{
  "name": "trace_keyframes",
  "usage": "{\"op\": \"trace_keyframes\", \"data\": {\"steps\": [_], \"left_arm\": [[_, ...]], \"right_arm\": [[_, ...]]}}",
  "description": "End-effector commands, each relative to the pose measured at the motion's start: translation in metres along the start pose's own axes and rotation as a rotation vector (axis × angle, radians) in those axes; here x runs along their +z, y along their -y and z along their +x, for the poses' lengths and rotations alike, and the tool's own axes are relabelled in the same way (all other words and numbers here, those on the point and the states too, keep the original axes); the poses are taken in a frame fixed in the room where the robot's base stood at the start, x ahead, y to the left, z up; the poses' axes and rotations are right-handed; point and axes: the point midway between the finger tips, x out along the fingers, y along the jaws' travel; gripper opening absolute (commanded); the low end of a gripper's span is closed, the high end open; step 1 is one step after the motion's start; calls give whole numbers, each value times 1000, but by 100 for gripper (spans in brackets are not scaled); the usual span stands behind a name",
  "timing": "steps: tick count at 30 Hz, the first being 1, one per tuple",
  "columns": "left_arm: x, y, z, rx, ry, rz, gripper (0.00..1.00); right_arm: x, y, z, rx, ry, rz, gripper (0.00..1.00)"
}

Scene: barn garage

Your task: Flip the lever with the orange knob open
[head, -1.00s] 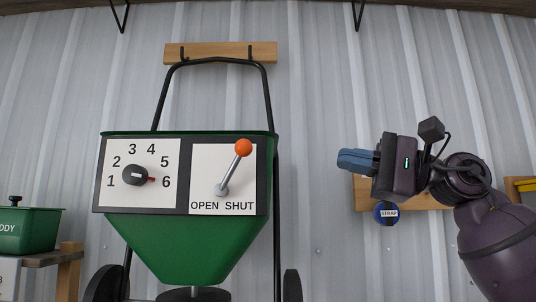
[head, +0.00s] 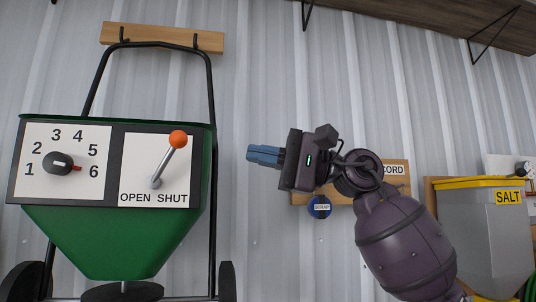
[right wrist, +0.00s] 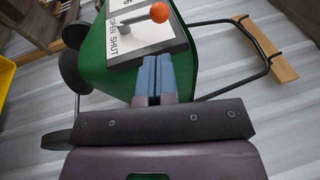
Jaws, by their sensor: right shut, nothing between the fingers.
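The lever is a grey metal stick (head: 165,164) with an orange knob (head: 178,139). It stands on a white panel (head: 133,150) marked OPEN and SHUT, on the front of a green spreader (head: 122,240). The lever leans right, toward SHUT. The orange knob also shows near the top of the right wrist view (right wrist: 159,12). My right gripper (head: 250,154) is to the right of the spreader, its blue fingers together and pointing left toward it. In the right wrist view the fingers (right wrist: 153,62) are closed and empty, below the knob in the picture. My left gripper is out of view.
A black dial (head: 58,163) numbered 1 to 6 sits left of the lever. The spreader's black handle (head: 209,80) rises to a wooden wall rail (head: 170,38). A blue strap roll (head: 319,207) and a SALT bin (head: 483,230) are on the right.

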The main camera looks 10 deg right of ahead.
Motion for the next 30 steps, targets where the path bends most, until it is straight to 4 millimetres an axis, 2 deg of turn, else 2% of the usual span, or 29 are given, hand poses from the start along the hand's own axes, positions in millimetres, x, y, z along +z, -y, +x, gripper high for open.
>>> {"op": "trace_keyframes", "data": {"steps": [6, 15, 21, 30], "left_arm": [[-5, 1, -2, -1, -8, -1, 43], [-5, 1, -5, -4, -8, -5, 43], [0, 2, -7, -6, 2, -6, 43], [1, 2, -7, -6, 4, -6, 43]], "right_arm": [[2, 2, 41, -1, 4, -1, 0], [1, 2, 85, -2, 1, 1, 0], [0, 1, 98, 0, 0, 1, 0], [0, 0, 100, 0, -1, 1, 0]]}}
